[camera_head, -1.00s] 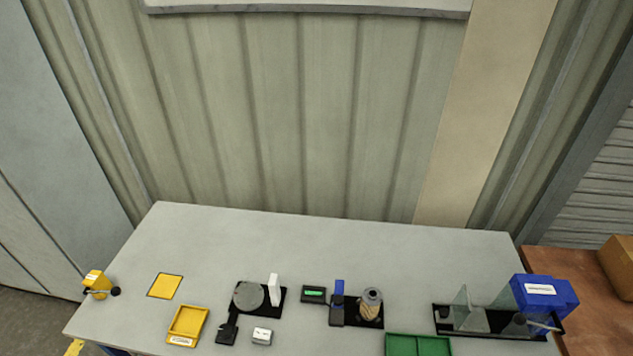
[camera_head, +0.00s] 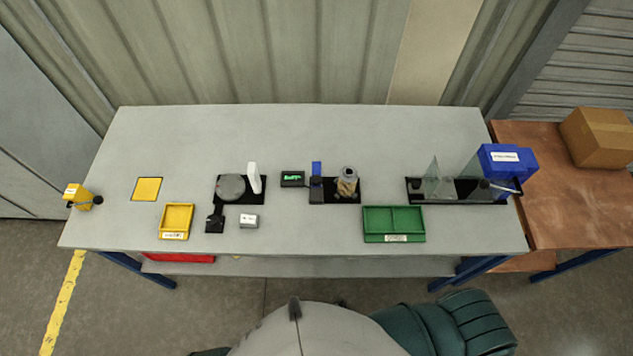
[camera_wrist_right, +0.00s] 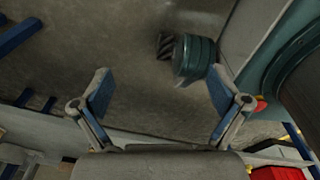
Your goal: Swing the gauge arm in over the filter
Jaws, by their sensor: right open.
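The filter (camera_head: 347,182), a tan cartridge with a grey top, stands upright at the right end of a small black gauge base (camera_head: 330,197). A blue post (camera_head: 316,168) rises at the left of that base. A dark arm-like part (camera_head: 315,182) sits by the post, left of the filter and apart from it; its exact shape is too small to tell. A black readout (camera_head: 292,179) with green text lies just left. My right gripper (camera_wrist_right: 160,85) is open and empty in the right wrist view, above the floor. My left gripper is not in view.
A green two-compartment tray (camera_head: 393,238) stands front right of the gauge. A black fixture with clear plates and a blue box (camera_head: 508,160) is farther right. A round grey disc (camera_head: 231,187), yellow tray (camera_head: 176,220) and small grey block (camera_head: 249,221) are left. The table's back (camera_head: 300,130) is clear.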

